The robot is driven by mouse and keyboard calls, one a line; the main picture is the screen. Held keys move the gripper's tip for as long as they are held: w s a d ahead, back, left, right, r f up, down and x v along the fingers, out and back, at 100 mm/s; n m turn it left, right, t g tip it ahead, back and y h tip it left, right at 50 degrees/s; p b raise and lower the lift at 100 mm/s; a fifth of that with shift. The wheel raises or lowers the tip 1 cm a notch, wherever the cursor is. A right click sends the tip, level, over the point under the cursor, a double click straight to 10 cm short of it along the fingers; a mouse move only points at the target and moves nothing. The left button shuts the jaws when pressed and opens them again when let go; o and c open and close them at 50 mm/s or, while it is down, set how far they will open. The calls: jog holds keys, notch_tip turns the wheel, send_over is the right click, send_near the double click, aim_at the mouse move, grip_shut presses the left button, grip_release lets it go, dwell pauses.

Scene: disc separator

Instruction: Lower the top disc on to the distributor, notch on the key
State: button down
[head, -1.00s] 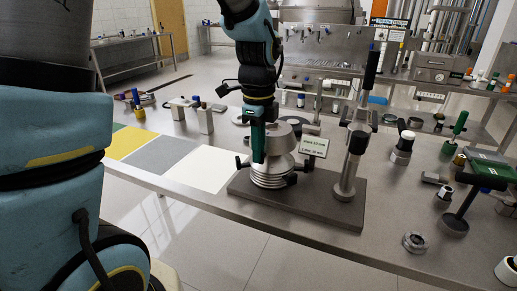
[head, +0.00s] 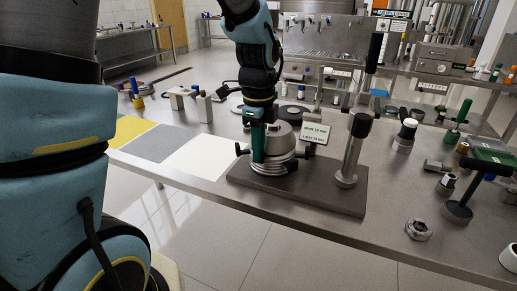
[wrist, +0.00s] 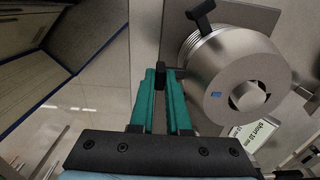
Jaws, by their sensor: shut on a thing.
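The top disc (head: 283,137) is a grey metal cone with black lugs. In the wrist view the top disc (wrist: 207,72) shows a central hub and a small blue mark on its face. My gripper (head: 257,160) is shut on one black lug at the disc's side; the wrist view shows the teal fingers (wrist: 161,74) there. The disc is over the ribbed metal stack (head: 270,170) on the stand, looking about upright. I cannot tell whether they touch. The distributor, key and notch cannot be made out.
The dark base plate (head: 320,195) carries a tall black-handled post (head: 348,150) just right of the stack. A small sign (head: 315,133) stands close behind. A metal ring fitting (head: 418,230) and a T-handled tool (head: 462,208) lie further right. Coloured mats (head: 155,145) are on the left.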

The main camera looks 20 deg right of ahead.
jog(key=shift+f, duration=0.1)
jog(key=shift+f, duration=0.3)
jog(key=c, duration=0.8)
grip_release()
jog(key=shift+r, duration=0.1)
notch_tip(320, 180, up, 11)
jog(key=shift+f+b, duration=0.2)
jog(key=shift+b, duration=0.6)
